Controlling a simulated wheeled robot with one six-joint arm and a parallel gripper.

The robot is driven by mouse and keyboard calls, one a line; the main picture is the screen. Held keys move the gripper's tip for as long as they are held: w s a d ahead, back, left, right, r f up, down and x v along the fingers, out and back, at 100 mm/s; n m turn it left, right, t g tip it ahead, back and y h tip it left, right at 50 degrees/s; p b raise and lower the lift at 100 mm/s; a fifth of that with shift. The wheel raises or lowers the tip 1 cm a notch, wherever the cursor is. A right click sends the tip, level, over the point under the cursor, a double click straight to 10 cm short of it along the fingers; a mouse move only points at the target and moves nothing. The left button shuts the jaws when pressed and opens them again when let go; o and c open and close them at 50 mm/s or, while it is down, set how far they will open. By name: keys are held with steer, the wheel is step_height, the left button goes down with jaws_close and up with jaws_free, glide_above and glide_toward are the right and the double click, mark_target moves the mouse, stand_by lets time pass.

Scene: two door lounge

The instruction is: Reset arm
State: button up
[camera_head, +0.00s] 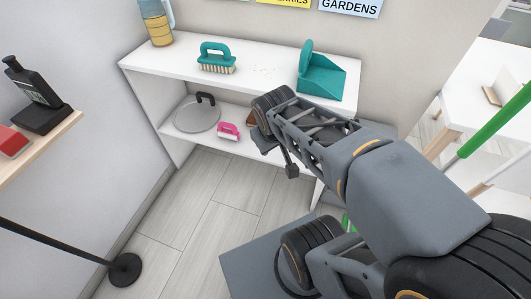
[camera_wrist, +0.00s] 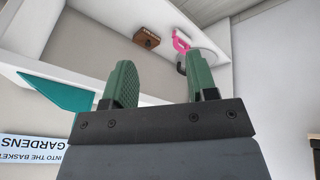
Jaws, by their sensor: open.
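My gripper (camera_wrist: 162,82) shows in the wrist view with its two green fingers spread apart. Nothing is held between them. In the head view my arm reaches up and left from the lower right, over the front of the white shelf unit (camera_head: 262,58). My fingertips are hidden behind the arm there. The wrist view looks at the shelf upside down, with the fingers in front of it.
A teal brush (camera_head: 217,60) and a teal dustpan (camera_head: 321,75) stand on the top shelf, with crumbs between. A brown block (camera_wrist: 146,37) is near the pink one. Floor left is mostly clear, except a black stand (camera_head: 125,270).

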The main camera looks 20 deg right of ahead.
steer(key=shift+m+g+y, duration=0.5)
steer(key=shift+m+y, duration=0.3)
steer(key=shift+y, duration=0.1)
steer(key=s+a, duration=0.1)
steer(key=s+a+f, duration=0.1)
steer(key=a, duration=0.1)
steer(key=shift+s+f, duration=0.1)
steer(key=shift+s, duration=0.05)
steer(key=w+p+v, duration=0.2)
steer(key=p+v, duration=0.8)
steer(key=w+r+p+v, duration=0.1)
steer(key=w+p+v, duration=0.2)
steer(key=p+v, duration=0.7)
steer(key=shift+s+a+r+t+p, duration=0.3)
steer(key=shift+r+t, duration=0.1)
steer(key=shift+r, duration=0.3)
